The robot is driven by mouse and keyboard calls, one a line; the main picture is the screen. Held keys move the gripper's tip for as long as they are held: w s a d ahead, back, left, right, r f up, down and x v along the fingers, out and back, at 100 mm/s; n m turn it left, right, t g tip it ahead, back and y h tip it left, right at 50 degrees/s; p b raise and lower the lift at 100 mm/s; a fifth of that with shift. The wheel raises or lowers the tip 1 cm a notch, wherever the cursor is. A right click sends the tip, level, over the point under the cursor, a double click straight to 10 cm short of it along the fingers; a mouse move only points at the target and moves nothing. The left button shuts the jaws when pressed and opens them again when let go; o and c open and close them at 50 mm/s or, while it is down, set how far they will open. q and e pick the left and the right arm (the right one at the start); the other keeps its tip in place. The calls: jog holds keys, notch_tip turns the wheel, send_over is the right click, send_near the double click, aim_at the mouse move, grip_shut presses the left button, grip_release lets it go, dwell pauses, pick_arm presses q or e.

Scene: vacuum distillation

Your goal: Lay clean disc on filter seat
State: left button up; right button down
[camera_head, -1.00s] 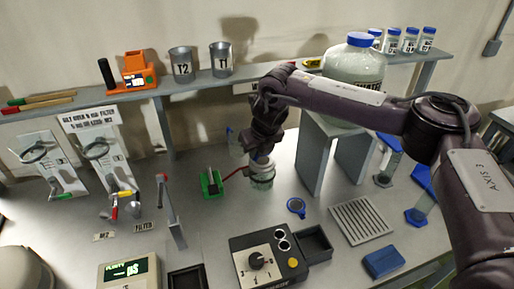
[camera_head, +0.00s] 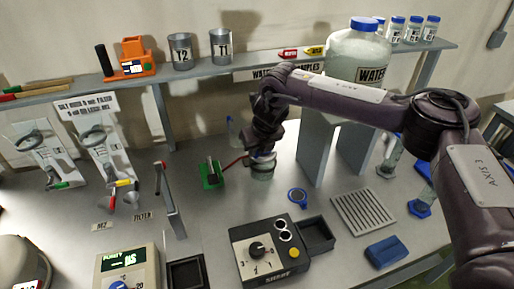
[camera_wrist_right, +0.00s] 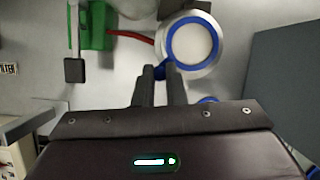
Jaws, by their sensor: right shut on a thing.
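The clean disc (camera_wrist_right: 194,44) is white with a blue rim and a small blue tab. In the right wrist view it lies over the round metal filter seat (camera_wrist_right: 223,51), roughly centred on it; I cannot tell whether it touches. My right gripper (camera_wrist_right: 161,72) is shut on the disc's tab, at the near left of the rim. In the head view my right gripper (camera_head: 261,149) is just above the seat (camera_head: 262,172), and the disc (camera_head: 265,156) shows only as a blue edge. My left gripper is out of view.
Another blue-rimmed ring (camera_head: 297,196) lies on the bench at right. A black control box (camera_head: 262,250), a ribbed tray (camera_head: 363,212) and a blue block (camera_head: 385,251) are nearer. A grey stand (camera_head: 318,150) rises at right.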

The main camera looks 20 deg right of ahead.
jog(key=shift+f, duration=0.4)
jog(key=c, duration=1.4)
grip_release()
jog(key=shift+r, duration=0.1)
